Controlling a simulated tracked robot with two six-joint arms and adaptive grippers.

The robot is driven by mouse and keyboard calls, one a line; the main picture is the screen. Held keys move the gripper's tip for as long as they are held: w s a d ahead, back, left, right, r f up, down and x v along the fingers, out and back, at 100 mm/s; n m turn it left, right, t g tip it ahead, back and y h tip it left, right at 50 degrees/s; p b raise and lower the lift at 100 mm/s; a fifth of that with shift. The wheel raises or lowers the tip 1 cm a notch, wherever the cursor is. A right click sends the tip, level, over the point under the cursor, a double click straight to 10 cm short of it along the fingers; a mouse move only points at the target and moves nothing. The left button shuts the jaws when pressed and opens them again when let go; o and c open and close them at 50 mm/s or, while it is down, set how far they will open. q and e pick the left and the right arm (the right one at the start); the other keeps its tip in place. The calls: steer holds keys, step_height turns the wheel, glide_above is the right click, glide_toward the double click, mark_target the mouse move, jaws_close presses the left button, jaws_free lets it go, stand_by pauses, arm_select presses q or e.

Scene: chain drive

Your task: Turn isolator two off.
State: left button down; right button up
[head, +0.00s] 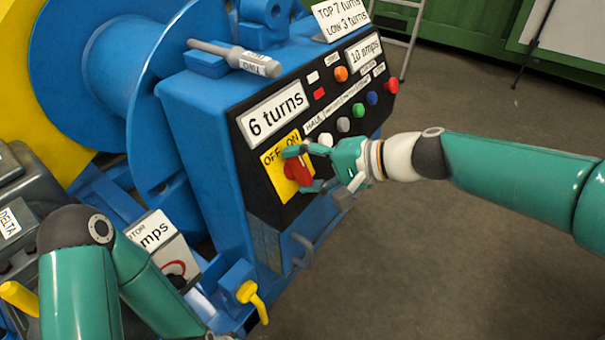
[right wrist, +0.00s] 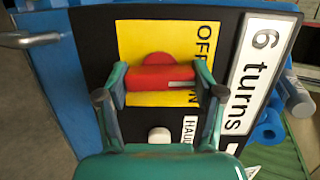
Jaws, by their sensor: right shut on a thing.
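A red rotary isolator handle (head: 296,171) sits on a yellow plate (head: 272,173) lettered OFF and ON, on the black front of a blue console. It also shows in the right wrist view (right wrist: 155,78), lying crosswise with a pale mark at its right end, towards the lettering. Which word the mark meets is partly hidden by a finger. No isolator number is readable. My right gripper (head: 303,168) is shut on the handle, one finger at each end, as the right wrist view (right wrist: 160,92) shows. My left arm is at lower left; its gripper is out of view.
Coloured buttons (head: 357,111) and a "6 turns" display (head: 272,113) are on the panel near the handle. A grey cylindrical tool (head: 235,58) lies on the console top. A yellow lever (head: 253,298) stands out low in front. The floor at right is clear.

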steer(key=n, duration=0.1)
steer(key=n+b, duration=0.1)
steer(key=n, duration=0.1)
steer(key=n+h+b, duration=0.1)
steer(key=shift+s+f, duration=0.1)
steer(key=shift+f, duration=0.15)
steer(key=shift+n+h+b, duration=0.5)
steer(key=shift+n+b, duration=0.15)
steer(key=shift+n, duration=1.25)
steer(key=o, duration=1.1)
steer(key=shift+o, duration=0.2)
steer(key=shift+r, duration=0.15)
steer(key=shift+s+d+r, duration=0.1)
steer(key=shift+d+r, duration=0.3)
steer(key=shift+d, duration=0.05)
steer(key=v, duration=1)
steer(key=shift+d+r, duration=0.15)
steer(key=shift+d, duration=0.2)
steer(key=shift+s, duration=0.1)
